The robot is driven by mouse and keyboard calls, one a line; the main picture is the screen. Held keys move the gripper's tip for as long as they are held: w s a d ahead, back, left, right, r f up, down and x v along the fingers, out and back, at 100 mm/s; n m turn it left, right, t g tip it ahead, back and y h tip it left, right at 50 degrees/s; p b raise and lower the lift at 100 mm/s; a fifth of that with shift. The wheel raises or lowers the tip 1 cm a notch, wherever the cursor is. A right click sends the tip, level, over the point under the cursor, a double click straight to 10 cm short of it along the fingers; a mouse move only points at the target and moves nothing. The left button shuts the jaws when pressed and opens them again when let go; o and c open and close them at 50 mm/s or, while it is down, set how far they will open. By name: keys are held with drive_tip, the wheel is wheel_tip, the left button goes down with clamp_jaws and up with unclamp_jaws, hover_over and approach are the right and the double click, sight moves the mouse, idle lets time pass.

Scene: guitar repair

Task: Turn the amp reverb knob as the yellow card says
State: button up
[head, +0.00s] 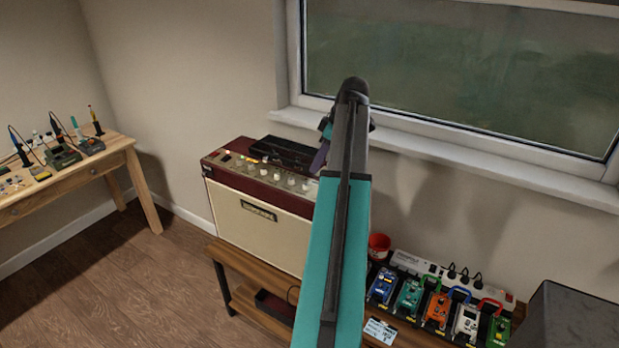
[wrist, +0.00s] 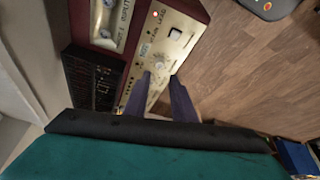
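The amp (head: 258,228) stands on a low wooden bench, with a cream front and a dark red top edge. Its light control panel carries a row of pale knobs (head: 265,172). In the wrist view the panel (wrist: 177,22) runs diagonally, and a round pale knob (wrist: 159,61) lies just beyond my fingertips. My gripper (wrist: 161,77) is open, with a gap between its two dark purple fingers; I cannot tell whether either touches a knob. In the head view my arm hides most of the gripper and the amp's right end. I cannot make out the reverb label or a yellow card.
A dark rack-like unit (head: 284,152) lies on the amp's top. Right of my arm are a red cup (head: 379,246), several coloured pedals (head: 437,311), a power strip (head: 418,264) and a pale card (head: 379,331). A window sill is behind; open floor lies front left.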

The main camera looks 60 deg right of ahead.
sight(306, 184)
drive_tip(key=shift+p+x, duration=0.9)
drive_tip(key=shift+x, duration=3.05)
drive_tip(key=shift+c, duration=0.3)
clamp_jaws()
drive_tip(key=shift+d, duration=0.15)
